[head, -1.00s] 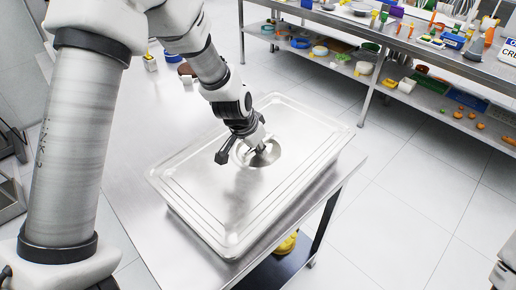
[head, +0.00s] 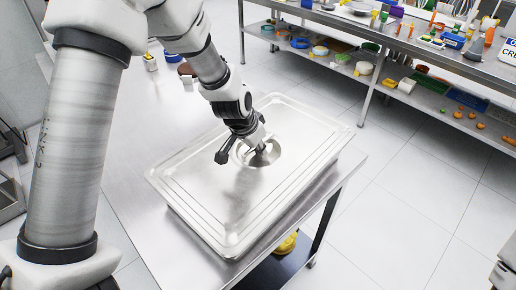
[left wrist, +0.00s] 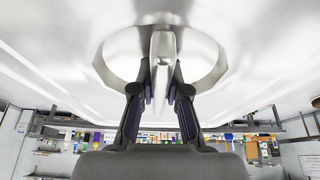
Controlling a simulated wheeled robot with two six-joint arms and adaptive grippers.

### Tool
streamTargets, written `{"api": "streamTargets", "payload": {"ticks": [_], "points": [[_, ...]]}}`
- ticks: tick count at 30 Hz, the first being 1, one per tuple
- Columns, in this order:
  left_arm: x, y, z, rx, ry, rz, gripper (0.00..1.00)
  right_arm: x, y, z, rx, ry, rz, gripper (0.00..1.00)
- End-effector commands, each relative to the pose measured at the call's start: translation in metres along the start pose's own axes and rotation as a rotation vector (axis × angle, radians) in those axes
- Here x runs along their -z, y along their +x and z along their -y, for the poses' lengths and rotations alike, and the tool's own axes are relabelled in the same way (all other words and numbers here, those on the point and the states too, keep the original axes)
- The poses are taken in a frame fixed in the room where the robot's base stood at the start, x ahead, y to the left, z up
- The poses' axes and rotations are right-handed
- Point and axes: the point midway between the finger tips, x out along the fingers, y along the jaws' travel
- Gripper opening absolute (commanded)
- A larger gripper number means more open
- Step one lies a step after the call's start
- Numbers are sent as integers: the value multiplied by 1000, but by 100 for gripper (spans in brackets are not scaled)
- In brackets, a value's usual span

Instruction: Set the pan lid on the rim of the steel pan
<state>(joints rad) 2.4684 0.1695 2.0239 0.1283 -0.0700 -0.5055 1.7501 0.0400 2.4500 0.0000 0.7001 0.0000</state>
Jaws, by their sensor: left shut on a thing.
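The pan lid (head: 215,190) is a wide rectangular steel sheet with stepped edges and a round recess holding its handle. It lies nearly level above the steel pan (head: 197,229), hiding its opening and most of its body. I cannot tell whether the lid touches the rim all round. My left gripper (head: 260,152) reaches down into the recess and is shut on the lid's handle. In the left wrist view the fingers (left wrist: 161,90) close on both sides of the handle (left wrist: 163,60). My right gripper is not in view.
The steel table (head: 140,205) has bare room left of the pan; its right edge is close to the lid. Small objects (head: 170,56) stand at its far end. A yellow item (head: 287,243) sits on the shelf below. A cluttered bench (head: 430,55) stands across the aisle.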

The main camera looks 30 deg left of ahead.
Motion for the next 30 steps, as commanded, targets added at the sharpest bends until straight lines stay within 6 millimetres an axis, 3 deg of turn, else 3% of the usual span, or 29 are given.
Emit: {"api": "streamTargets", "payload": {"ticks": [14,15,17,26,30], "points": [[1,-1,0,1,-1,-2,0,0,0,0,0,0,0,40],[1,-1,0,1,-1,-2,25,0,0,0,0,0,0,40],[1,-1,0,1,-1,-2,43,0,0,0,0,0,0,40],[-1,0,0,-1,-1,2,43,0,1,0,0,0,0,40],[0,-10,0,-2,1,-2,43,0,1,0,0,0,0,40]]}}
